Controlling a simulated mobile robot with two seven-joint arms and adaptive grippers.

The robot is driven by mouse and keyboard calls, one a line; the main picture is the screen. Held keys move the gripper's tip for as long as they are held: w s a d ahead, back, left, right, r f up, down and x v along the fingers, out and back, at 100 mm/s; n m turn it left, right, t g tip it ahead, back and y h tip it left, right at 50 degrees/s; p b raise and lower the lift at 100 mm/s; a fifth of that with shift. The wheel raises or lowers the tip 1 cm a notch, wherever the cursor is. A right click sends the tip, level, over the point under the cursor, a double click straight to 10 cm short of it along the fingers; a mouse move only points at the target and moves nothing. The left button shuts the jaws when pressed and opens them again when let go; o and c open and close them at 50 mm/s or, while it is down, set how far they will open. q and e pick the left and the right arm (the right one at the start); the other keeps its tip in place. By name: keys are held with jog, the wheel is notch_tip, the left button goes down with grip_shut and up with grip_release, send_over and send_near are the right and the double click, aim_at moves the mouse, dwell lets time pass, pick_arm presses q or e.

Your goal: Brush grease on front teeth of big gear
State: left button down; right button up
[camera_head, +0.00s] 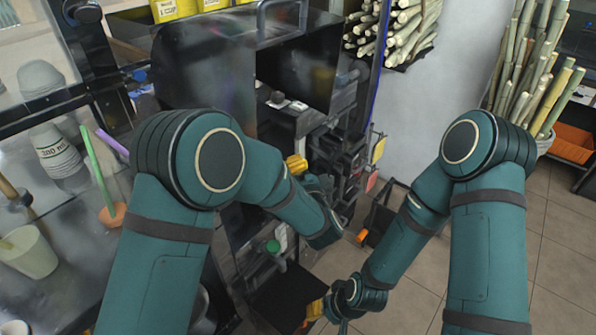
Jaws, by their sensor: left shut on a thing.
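My left arm reaches down and right across the press (208,65). Its gripper (316,188) is small and dark against the machinery, and its fingertips are hard to make out. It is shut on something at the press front. A yellow part (295,165) shows beside it; I cannot tell if this is the held thing. No brush bristles or grease can be made out. The big gear and its front teeth cannot be picked out among the dark parts. My right gripper (333,309) is low at the centre, near a small orange-yellow part (315,310); its jaws are unclear.
An orange crate (573,142) is at far right. The tiled floor (560,255) at right is open.

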pick_arm(q)
jog(key=shift+w+a+p, duration=0.35)
jog(key=shift+w+a, duration=0.7)
jog(key=shift+w+a+p, duration=0.65)
jog(key=shift+w+a, duration=0.1)
jog(key=shift+w+a+b, duration=0.6)
jog(key=shift+b, duration=0.05)
jog(key=shift+w+d+r+b, duration=0.1)
jog(key=shift+w+d+b, duration=0.25)
jog(key=shift+w+d, duration=1.75)
